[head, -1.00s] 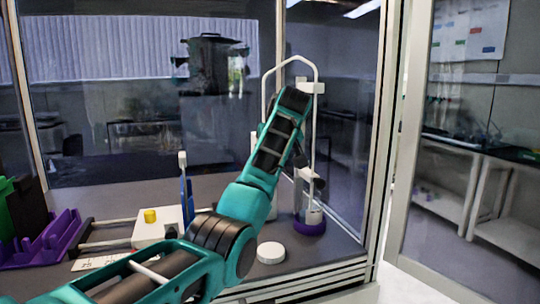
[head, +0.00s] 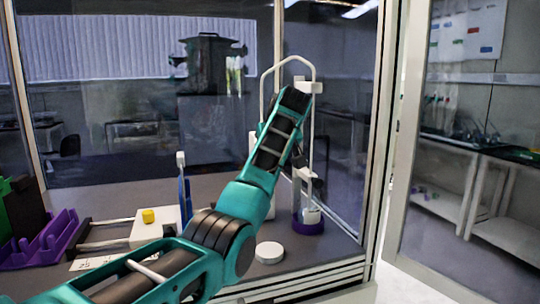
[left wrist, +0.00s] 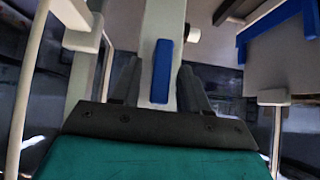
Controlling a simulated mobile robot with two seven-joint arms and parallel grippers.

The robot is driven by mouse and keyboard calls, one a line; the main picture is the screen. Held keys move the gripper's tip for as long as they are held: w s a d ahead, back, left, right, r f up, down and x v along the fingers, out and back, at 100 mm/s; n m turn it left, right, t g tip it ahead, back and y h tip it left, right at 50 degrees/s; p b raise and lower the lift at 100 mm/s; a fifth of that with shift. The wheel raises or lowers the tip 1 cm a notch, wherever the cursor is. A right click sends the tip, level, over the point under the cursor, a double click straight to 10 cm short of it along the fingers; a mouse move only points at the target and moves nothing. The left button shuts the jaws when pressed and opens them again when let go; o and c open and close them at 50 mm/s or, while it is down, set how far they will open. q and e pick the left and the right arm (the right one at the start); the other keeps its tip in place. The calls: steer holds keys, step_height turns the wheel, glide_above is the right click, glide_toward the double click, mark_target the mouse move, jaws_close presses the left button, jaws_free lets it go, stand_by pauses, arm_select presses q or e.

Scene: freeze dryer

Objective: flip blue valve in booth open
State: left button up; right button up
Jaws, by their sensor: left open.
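In the left wrist view a blue valve handle (left wrist: 161,72) lies lengthwise on a white body (left wrist: 160,25). My left gripper (left wrist: 158,82) is open, with one dark finger on each side of the handle. I see gaps beside the handle and cannot tell if either finger touches it. In the head view my left arm reaches up to the white apparatus (head: 314,130) inside the glass booth. The arm hides the blue valve and the gripper's fingers there. My right gripper is in neither view.
A white pipe loop (head: 290,60) rises around the arm's end. A purple-based container (head: 308,222) and a white round lid (head: 269,252) stand below. A purple rack (head: 42,245) and a yellow knob (head: 148,216) are left. A booth frame post (head: 384,130) stands right.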

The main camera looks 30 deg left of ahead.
arm_select(q)
steer(key=b+v, duration=0.1)
steer(key=v, duration=1.2)
steer(key=shift+a, duration=0.1)
steer(key=shift+f, duration=0.15)
